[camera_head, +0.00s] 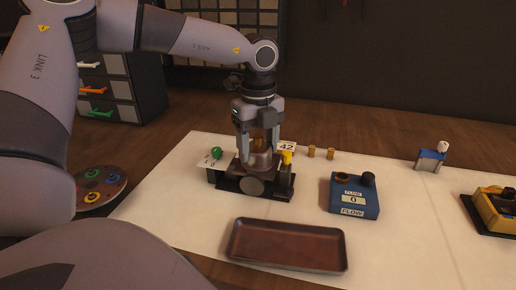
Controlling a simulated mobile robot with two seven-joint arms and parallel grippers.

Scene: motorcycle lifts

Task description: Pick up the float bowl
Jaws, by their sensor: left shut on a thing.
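My left gripper (258,146) points down over the left part of the white table. Its two fingers are shut on the float bowl (259,160), a small brownish-grey part between the fingertips. The bowl is at the top of a dark fixture (238,185) with a round grey front part. I cannot tell whether the bowl touches the fixture or is lifted from it. The fingers partly cover the bowl. My right gripper is not in view.
A brown tray (286,268) lies in front of the fixture. A blue flow box (353,197) stands to the right, with small brass pieces (311,151) behind it. A blue holder (430,160) and a yellow device (495,208) are farther right. The white table (410,215) is clear between them.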

